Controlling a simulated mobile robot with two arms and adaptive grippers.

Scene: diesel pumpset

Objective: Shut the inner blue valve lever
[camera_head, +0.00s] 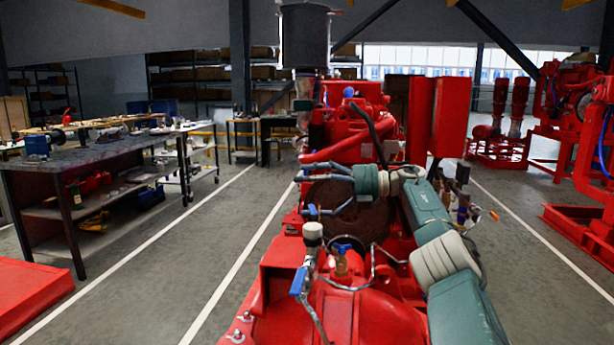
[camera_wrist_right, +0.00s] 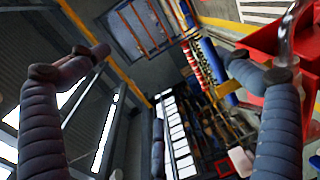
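A red diesel pumpset (camera_head: 360,305) fills the middle of the head view. Near its front a blue valve lever (camera_head: 298,281) hangs down beside a pale upright fitting. Another blue lever (camera_head: 342,248) lies roughly level on a brass valve to its right. I cannot tell for certain which one is the inner lever. My right gripper (camera_head: 308,172) reaches leftward over the pumpset, behind and above these levers, apart from them. In the right wrist view its two fingers (camera_wrist_right: 165,55) are spread with nothing between them. My left gripper is out of view.
A workbench (camera_head: 95,150) with tools stands at the left. A dark cylinder (camera_head: 305,38) rises above the engine. Thin hoses (camera_head: 350,287) loop around the front valves. More red machines (camera_head: 580,110) stand at the right. The floor (camera_head: 165,275) left of the pumpset is clear.

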